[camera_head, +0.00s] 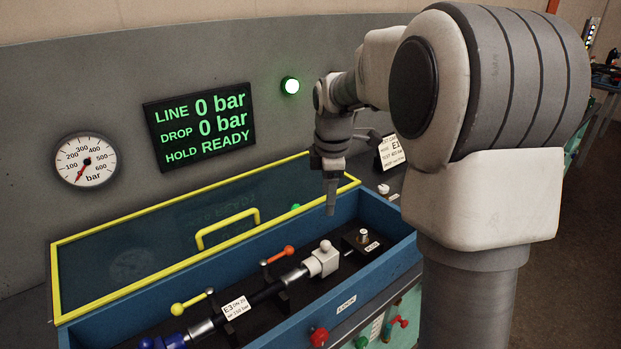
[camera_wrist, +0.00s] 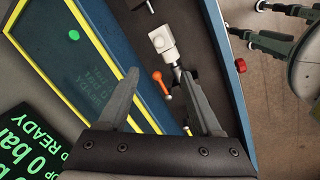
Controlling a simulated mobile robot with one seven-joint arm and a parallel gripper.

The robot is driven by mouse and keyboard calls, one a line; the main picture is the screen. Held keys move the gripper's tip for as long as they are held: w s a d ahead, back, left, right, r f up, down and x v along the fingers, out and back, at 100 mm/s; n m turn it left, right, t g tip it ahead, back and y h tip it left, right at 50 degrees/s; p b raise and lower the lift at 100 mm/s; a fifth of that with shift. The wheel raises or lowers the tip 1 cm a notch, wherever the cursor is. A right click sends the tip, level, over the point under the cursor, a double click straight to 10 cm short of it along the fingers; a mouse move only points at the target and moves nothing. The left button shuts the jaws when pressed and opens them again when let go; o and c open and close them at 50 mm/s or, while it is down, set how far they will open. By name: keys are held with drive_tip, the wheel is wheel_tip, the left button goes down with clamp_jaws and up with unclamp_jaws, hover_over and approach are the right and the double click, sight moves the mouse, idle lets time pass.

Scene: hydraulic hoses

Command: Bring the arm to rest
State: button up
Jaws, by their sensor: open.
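My gripper (camera_head: 331,208) hangs over the far right part of the blue bench trough, its fingers pointing down. In the wrist view my gripper (camera_wrist: 160,98) shows two dark fingers spread apart with nothing between them that it holds. Below lies the hose (camera_head: 262,294) with a label reading E3, with a white end block (camera_head: 323,260) at its right end. The white block also shows in the wrist view (camera_wrist: 163,42), beyond the fingertips and apart from them. My arm reaches in from the right and hides part of the back wall.
A yellow-framed clear lid (camera_head: 130,262) with a yellow handle (camera_head: 228,228) stands behind the trough (camera_head: 384,275). Orange (camera_head: 277,256) and yellow (camera_head: 190,303) levers rise beside the hose. The display (camera_head: 201,127) reads 0 bar and READY; a green lamp (camera_head: 290,86) is lit. The gauge (camera_head: 86,161) points low.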

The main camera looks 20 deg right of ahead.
drive_tip(key=s+a+r+m+t, duration=0.1)
drive_tip(key=s+a+m, duration=0.1)
drive_tip(key=s+m, duration=0.3)
drive_tip(key=s+a+r+m+t, duration=0.1)
drive_tip(key=s+m, duration=0.4)
drive_tip(key=s, duration=0.7)
drive_tip(key=s+a+r+m+t, duration=0.1)
drive_tip(key=s+a+r+m, duration=0.1)
drive_tip(key=s+m, duration=0.3)
drive_tip(key=s+a, duration=0.1)
drive_tip(key=s, duration=0.3)
drive_tip(key=shift+s+a+r+m, duration=0.2)
drive_tip(key=shift+a+r+m, duration=0.15)
drive_tip(key=shift+a+m, duration=0.05)
drive_tip(key=shift+c, duration=0.2)
idle(0.5)
